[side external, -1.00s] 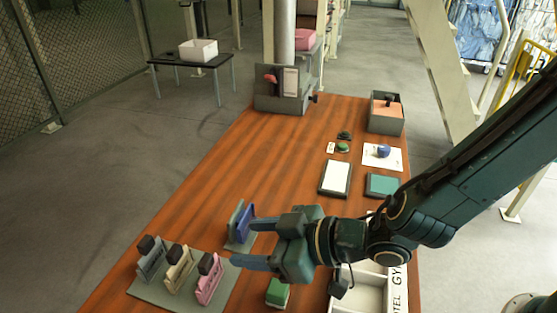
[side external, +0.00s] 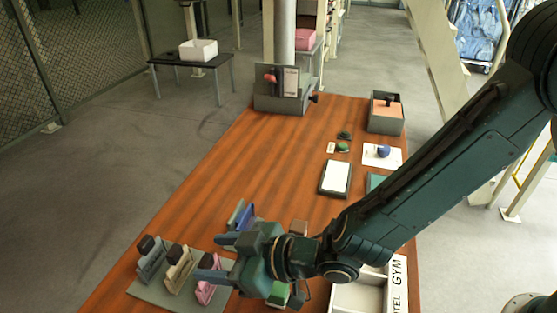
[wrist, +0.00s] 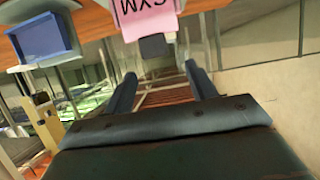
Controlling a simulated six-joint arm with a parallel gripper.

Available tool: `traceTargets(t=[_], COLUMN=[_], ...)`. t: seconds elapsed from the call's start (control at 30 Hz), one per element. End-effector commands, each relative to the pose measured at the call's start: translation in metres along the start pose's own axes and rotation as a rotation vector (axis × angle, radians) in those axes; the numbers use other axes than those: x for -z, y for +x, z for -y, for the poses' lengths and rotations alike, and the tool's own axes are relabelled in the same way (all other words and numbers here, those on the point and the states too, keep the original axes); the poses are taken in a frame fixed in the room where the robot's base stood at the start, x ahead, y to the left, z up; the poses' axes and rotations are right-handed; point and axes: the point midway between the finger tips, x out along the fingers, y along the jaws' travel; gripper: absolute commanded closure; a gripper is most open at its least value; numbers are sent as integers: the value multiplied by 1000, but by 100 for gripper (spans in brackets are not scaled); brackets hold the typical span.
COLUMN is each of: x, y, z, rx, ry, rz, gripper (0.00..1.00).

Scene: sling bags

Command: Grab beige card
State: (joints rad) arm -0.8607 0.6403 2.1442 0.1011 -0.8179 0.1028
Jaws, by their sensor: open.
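The beige card (side external: 178,276) stands upright with a dark block at its top, between a grey-blue card (side external: 151,265) and a pink card (side external: 206,292). My gripper (side external: 208,257) is open and empty, to the right of the beige card. Its near finger overlaps the pink card in the side view; I cannot tell whether they touch. In the wrist view, my open fingers (wrist: 160,70) show with the pink card (wrist: 148,24), marked GYM upside down, beyond them. I cannot make out the beige card there.
The cards stand on a grey base (side external: 153,295) at the table's near left. A blue piece (side external: 246,217) in a grey holder stands behind my gripper. A green block (side external: 279,293) and a white compartment tray (side external: 357,300) are to the right. The middle of the wooden table (side external: 250,150) is clear.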

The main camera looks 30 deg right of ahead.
Motion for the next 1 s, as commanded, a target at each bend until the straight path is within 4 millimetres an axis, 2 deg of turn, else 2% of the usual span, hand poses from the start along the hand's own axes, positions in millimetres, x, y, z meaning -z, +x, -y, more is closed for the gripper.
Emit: traceTargets(t=[0.2, 0.67, 1.0], x=[0, 0, 2], y=[24, 34, 63], z=[0, -1, -3], rx=[0, -1, -1], ry=[0, 0, 1], rz=[0, 1, 0], gripper=[44, 44, 44])
